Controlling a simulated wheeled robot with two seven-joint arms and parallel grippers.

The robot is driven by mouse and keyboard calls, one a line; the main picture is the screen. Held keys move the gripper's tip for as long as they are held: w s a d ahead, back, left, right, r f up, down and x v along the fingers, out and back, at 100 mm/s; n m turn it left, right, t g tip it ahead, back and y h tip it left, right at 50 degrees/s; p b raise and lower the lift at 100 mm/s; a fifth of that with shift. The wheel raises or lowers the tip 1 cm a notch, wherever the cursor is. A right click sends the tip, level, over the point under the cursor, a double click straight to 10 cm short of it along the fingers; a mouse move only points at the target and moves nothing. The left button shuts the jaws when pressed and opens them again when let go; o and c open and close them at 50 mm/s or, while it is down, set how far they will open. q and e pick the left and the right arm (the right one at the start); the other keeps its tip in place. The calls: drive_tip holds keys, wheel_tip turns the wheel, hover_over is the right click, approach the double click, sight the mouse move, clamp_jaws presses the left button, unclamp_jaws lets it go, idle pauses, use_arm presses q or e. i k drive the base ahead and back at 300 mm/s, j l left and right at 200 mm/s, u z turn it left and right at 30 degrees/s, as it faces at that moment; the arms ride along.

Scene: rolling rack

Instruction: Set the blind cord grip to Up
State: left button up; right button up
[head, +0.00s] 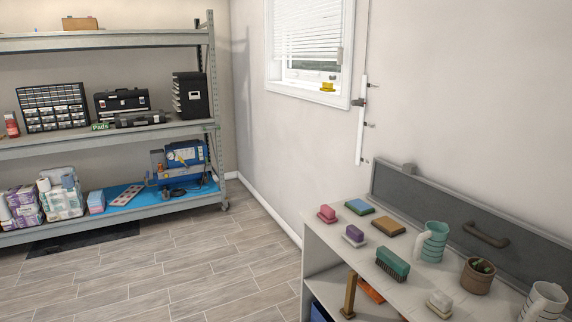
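A window blind (305,32) with white slats hangs in the window on the back right wall, covering the upper part of the glass. Right of the window a white upright rail (361,135) is fixed to the wall, with a thin cord running up from its top. A small dark grip (357,102) sits on the rail, above its middle. Several small dark marks stick out at the rail's right side, at different heights; any lettering is too small to read. Neither of my grippers is in view.
A white shelf unit (345,222) with brushes, sponges, mugs and a pot stands below the rail at right. A yellow object (328,86) is on the window sill. A metal rack (110,142) stands at left. The wooden floor (190,260) between is clear.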

sight(360, 102)
drive_tip(key=i+z, duration=0.25)
drive_tip(key=i, duration=0.15)
drive_tip(key=i+j+z, duration=0.2)
drive_tip(key=i, duration=0.2)
drive_tip(key=i+j+z, duration=0.25)
drive_tip(key=i+z, duration=0.1)
drive_tip(key=z, duration=0.2)
drive_tip(key=i+j+z, duration=0.2)
drive_tip(key=z, duration=0.25)
drive_tip(key=i+j+z, duration=0.1)
drive_tip(key=j+z, duration=0.8)
drive_tip(key=i, duration=0.05)
